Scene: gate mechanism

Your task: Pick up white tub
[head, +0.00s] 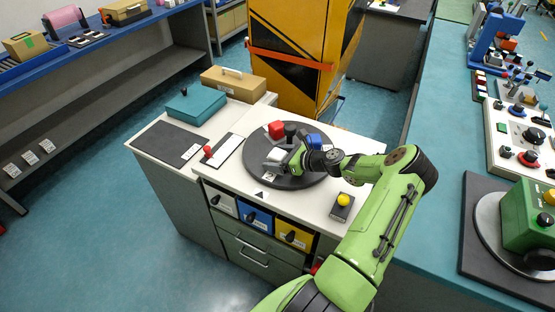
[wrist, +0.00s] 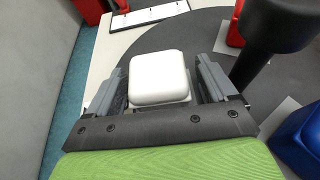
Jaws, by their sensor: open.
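The white tub (wrist: 159,76) has a square rounded lid and sits on a dark round turntable (wrist: 205,35). In the wrist view it lies between the two fingers of my gripper (wrist: 158,85), with a visible gap at the right finger and a narrower one at the left. My gripper is open around it.
A red block (head: 276,129), a black knob (head: 290,130) and a blue block (head: 314,140) stand behind my gripper on the turntable. A yellow button (head: 344,200) sits at the counter's right front. A red-topped lever (head: 208,152) stands left of the turntable.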

